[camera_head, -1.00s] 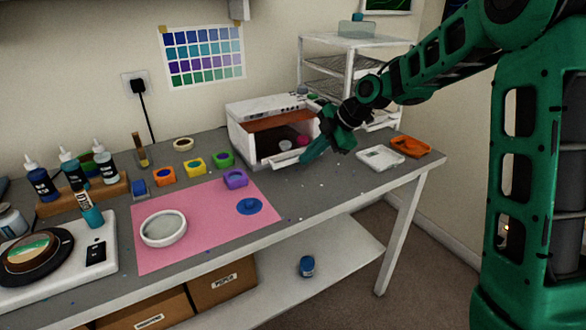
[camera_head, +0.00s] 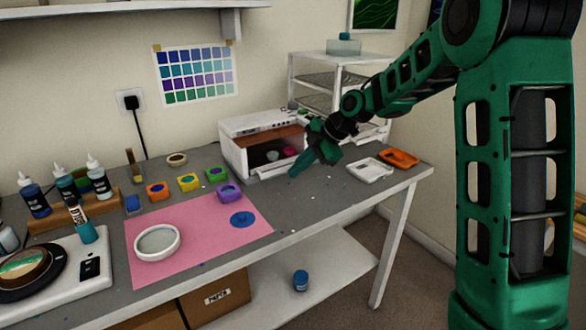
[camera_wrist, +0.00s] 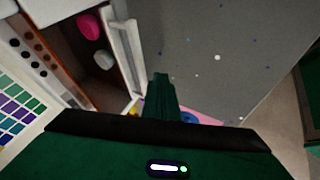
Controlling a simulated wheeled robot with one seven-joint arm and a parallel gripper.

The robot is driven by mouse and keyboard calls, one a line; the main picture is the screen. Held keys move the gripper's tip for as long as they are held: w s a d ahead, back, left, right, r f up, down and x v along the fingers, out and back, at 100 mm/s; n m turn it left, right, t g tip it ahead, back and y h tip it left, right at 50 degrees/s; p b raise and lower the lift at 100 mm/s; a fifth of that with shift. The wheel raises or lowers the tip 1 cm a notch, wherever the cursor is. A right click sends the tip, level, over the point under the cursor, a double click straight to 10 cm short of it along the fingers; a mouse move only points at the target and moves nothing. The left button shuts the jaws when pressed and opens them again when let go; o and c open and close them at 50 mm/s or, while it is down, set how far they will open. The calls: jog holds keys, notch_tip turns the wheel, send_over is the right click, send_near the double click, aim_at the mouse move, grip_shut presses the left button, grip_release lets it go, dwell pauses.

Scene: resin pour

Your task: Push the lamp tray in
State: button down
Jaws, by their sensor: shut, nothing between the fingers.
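The lamp (camera_head: 232,150) is a white box with an open front and a brown-orange interior, standing at the back of the bench. Its white lamp tray (camera_head: 272,173) sticks out a little at the front, with a pink piece (camera_head: 289,151) and a pale grey piece (camera_head: 272,155) inside. My gripper (camera_head: 295,172) is shut and empty, its tips low by the right end of the tray front. In the wrist view the fingertips (camera_wrist: 160,78) are just outside the white tray front (camera_wrist: 123,50); whether they touch it I cannot tell.
A white shallow tray (camera_head: 370,170) and an orange tray (camera_head: 400,158) lie to the right. A wire shelf (camera_head: 340,62) stands behind. A pink mat (camera_head: 200,220) and several coloured moulds lie to the left. The grey bench before the lamp is mostly clear.

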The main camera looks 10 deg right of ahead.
jog(key=s+d+f+v, duration=0.1)
jog(key=v, duration=1)
jog(key=s+d+f+m+h, duration=0.1)
jog(key=s+d+m+h, duration=0.1)
jog(key=s+d+m, duration=0.4)
jog(key=s+d+f+m+h, duration=0.1)
jog(key=s+d+m+h, duration=0.1)
jog(key=s+d+m, duration=0.5)
jog(key=s+d+f+m+g+h, duration=0.1)
jog(key=s+f+m+g, duration=0.1)
jog(key=s+m, duration=0.5)
jog(key=s+d+f+m+g+h, duration=0.1)
jog(key=s+f+m, duration=0.3)
jog(key=s, duration=1.5)
jog(key=d+m, duration=0.1)
jog(key=m, duration=0.2)
jog(key=shift+s+d+g, duration=0.2)
jog(key=shift+d+g, duration=0.15)
jog(key=shift+g, duration=0.05)
jog(key=shift+f, duration=0.1)
